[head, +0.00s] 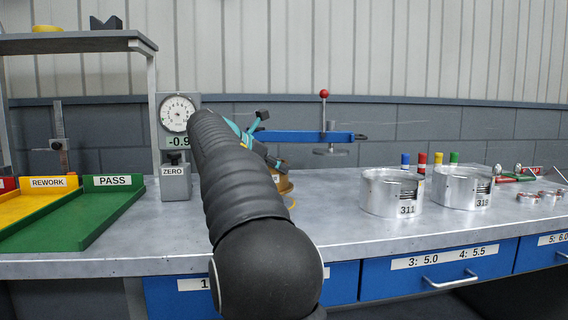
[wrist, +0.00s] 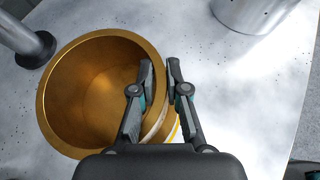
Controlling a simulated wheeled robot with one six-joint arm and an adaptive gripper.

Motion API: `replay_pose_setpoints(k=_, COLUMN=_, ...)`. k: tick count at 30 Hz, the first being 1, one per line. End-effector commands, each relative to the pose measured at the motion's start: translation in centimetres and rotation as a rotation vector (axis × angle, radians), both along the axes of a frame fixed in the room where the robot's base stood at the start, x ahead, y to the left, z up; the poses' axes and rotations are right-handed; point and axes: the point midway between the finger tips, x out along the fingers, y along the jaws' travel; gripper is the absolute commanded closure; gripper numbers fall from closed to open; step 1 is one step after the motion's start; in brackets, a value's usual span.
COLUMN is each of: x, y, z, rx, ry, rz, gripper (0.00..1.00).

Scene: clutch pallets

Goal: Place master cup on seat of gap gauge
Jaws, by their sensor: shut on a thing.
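The master cup, a gold-coloured open cup (wrist: 88,95), fills the left of the wrist view. My gripper (wrist: 159,78) is shut on its right wall, one finger inside the cup and one outside. In the head view a small part of the cup (head: 286,187) shows behind my arm; the rest is hidden. My gripper (head: 272,160) is partly hidden there too. I cannot tell whether the cup touches the bench.
A blue arm (head: 305,136) with a red knob and hanging disc is behind the cup. Metal cylinders 311 (head: 390,195) and 319 (head: 461,188) stand right. The green PASS tray (head: 75,215) and yellow REWORK tray (head: 38,205) are left. Bench between cup and cylinders is clear.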

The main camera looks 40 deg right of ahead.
Motion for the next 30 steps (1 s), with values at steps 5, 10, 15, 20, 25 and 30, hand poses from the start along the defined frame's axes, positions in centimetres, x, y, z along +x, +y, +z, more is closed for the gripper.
replay_pose_setpoints(k=5, x=-0.1, y=0.0, z=-1.6, rx=-0.003, ry=-0.003, rz=0.001, gripper=1.00)
replay_pose_setpoints(k=10, x=-0.1, y=0.0, z=-3.3, rx=-0.003, ry=-0.004, rz=0.001, gripper=1.00)
replay_pose_setpoints(k=15, x=-0.1, y=0.0, z=-3.6, rx=-0.004, ry=-0.005, rz=0.001, gripper=1.00)
replay_pose_setpoints(k=20, x=0.0, y=0.0, z=-3.9, rx=0.000, ry=0.000, rz=0.001, gripper=0.79)
replay_pose_setpoints(k=25, x=0.0, y=0.0, z=-3.9, rx=0.001, ry=0.000, rz=0.001, gripper=0.62)
replay_pose_setpoints(k=30, x=0.0, y=0.1, z=-3.9, rx=0.001, ry=0.001, rz=0.002, gripper=0.62)
